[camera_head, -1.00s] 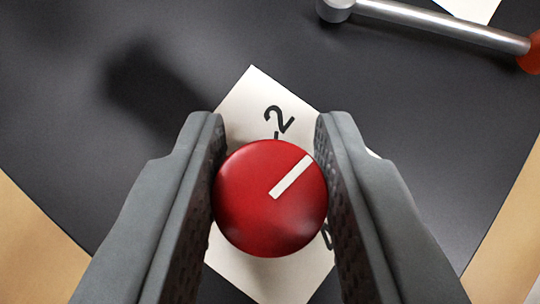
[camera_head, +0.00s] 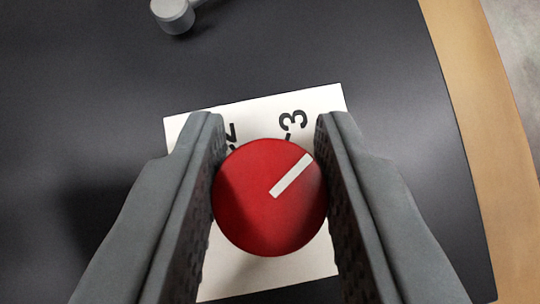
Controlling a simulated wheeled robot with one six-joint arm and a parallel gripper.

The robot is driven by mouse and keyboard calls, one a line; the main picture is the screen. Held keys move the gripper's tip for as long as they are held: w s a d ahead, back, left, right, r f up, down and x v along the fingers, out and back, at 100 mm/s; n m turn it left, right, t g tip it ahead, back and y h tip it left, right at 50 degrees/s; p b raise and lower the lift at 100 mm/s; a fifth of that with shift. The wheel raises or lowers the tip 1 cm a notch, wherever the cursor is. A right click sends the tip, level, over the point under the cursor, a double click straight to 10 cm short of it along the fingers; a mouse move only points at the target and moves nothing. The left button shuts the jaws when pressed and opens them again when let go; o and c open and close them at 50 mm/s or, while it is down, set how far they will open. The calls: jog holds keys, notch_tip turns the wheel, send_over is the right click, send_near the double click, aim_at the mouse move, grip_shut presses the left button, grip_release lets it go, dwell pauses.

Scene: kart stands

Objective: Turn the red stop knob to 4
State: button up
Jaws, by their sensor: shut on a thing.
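The round red stop knob (camera_head: 262,222) with a white pointer line is at the middle of the camera_head view. It sits on a white number card (camera_head: 318,270). My gripper (camera_head: 270,165) is shut on the knob, a grey finger on its left and right sides. The pointer line aims up and right in the picture, clockwise past the mark of the 3 (camera_head: 293,121). The 2 (camera_head: 231,133) is partly hidden by the left finger. No 4 shows; the right finger and the knob cover part of the card.
The card lies on a dark tabletop (camera_head: 330,50) with a wooden edge (camera_head: 465,110) at the right. The grey end of a tool (camera_head: 172,14) shows at the top left. The table around the card is otherwise clear in view.

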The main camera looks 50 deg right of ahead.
jog(key=shift+f+m+g+h, duration=0.1)
jog(key=shift+m+g+h, duration=0.6)
jog(key=shift+m+g, duration=0.75)
jog(key=shift+m, duration=0.55)
jog(key=o, duration=1)
jog(key=shift+a, duration=0.1)
jog(key=v, duration=1.7)
jog(key=shift+s+a, duration=0.15)
